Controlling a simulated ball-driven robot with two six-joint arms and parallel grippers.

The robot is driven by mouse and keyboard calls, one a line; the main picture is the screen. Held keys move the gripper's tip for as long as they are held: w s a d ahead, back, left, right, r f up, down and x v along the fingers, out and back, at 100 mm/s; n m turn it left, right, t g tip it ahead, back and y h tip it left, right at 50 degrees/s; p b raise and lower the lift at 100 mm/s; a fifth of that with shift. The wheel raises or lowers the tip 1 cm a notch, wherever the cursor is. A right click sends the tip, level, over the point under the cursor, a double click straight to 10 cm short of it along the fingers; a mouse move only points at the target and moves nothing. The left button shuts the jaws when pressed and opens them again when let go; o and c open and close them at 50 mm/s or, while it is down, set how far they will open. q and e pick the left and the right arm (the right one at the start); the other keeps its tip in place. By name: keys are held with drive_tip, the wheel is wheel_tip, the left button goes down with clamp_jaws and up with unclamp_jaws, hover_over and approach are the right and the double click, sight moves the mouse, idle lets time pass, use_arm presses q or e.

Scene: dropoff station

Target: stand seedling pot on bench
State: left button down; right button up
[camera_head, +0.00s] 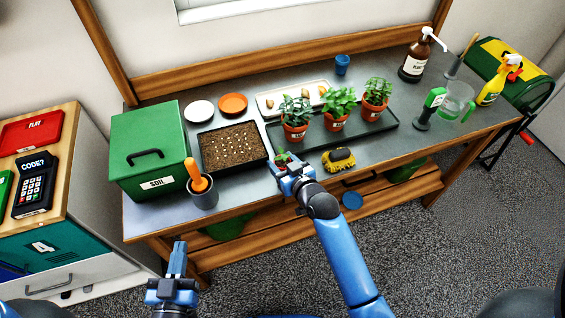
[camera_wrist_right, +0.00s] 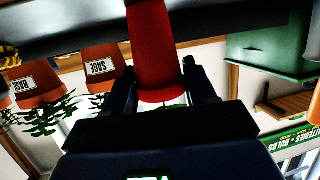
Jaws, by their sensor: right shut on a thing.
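A small red seedling pot sits between the fingers of my right gripper (camera_head: 290,172) at the bench's front edge, its green sprout (camera_head: 281,158) showing above. In the right wrist view, the red pot (camera_wrist_right: 158,50) is between the two fingers (camera_wrist_right: 160,88), and the gripper is shut on it. Its base is close to the dark bench surface; I cannot tell whether it touches. The grey bench (camera_head: 245,192) runs across the head view. My left gripper (camera_head: 177,256) is in front of the bench, empty, its fingers together.
Behind the pot is a black tray (camera_head: 372,130) with three potted plants. A seed tray (camera_head: 233,146), a grey cup with an orange-handled tool (camera_head: 202,193) and a green soil bin (camera_head: 150,150) stand left.

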drive_tip(key=shift+f, duration=0.15)
drive_tip(key=o, duration=1.1)
drive_tip(key=shift+c, duration=0.2)
drive_tip(key=shift+s+r, duration=0.1)
drive_tip(key=shift+r, duration=0.1)
drive_tip(key=s+d+r+m+t+h, duration=0.2)
drive_tip(key=s+d+h, duration=0.1)
drive_tip(key=s+d, duration=0.7)
drive_tip(key=s+d+r+m+t+h+b, duration=0.1)
drive_tip(key=s+d+r+m+t+h, duration=0.1)
drive_tip(key=s+d, duration=0.8)
drive_tip(key=shift+s+d+r+m+t+h, duration=0.15)
drive_tip(key=shift+s+r+m+t+h, duration=0.5)
drive_tip(key=shift+s, duration=3.1)
drive_tip(key=shift+f+h, duration=0.25)
drive_tip(key=shift+f, duration=0.1)
